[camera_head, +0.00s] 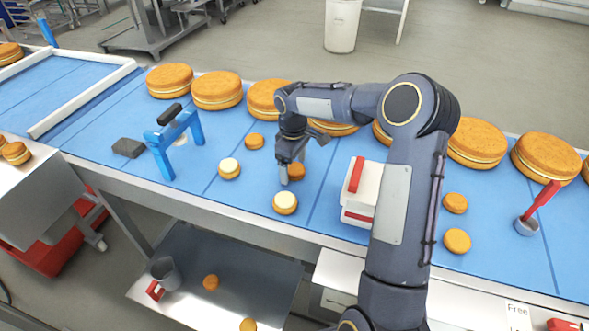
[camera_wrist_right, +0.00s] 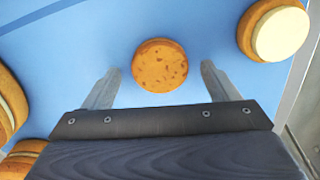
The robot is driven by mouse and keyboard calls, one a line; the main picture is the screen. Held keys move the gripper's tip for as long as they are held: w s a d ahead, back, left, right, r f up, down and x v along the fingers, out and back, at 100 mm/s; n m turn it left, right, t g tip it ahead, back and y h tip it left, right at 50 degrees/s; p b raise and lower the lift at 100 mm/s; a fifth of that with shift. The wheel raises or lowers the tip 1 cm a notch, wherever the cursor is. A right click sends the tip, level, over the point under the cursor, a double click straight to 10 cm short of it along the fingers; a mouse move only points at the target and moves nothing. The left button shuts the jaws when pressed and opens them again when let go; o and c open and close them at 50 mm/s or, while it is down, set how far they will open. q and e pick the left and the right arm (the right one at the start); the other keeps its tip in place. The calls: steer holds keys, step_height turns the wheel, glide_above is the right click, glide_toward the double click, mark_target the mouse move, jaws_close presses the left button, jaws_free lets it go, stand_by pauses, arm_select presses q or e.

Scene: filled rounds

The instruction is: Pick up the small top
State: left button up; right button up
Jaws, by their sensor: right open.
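The small top (camera_head: 297,171) is a small brown round piece lying on the blue belt, partly hidden behind my right gripper (camera_head: 290,175) in the head view. In the right wrist view the small top (camera_wrist_right: 160,54) shows whole, between and slightly beyond the two open fingers of my right gripper (camera_wrist_right: 160,70). There is a gap on each side, and neither finger looks to touch it. My left gripper is not in view.
Cream-topped small rounds (camera_head: 285,204) (camera_head: 229,169) sit nearby on the belt (camera_head: 330,205). Large filled rounds (camera_head: 217,91) line its far side. A blue stand (camera_head: 163,152) is at left, a white and red box (camera_head: 350,213) at right. Other small tops (camera_head: 455,203) (camera_head: 254,141) lie loose.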

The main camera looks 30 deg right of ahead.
steer(key=shift+f, duration=0.2)
steer(key=c, duration=0.8)
steer(key=shift+r, duration=0.2)
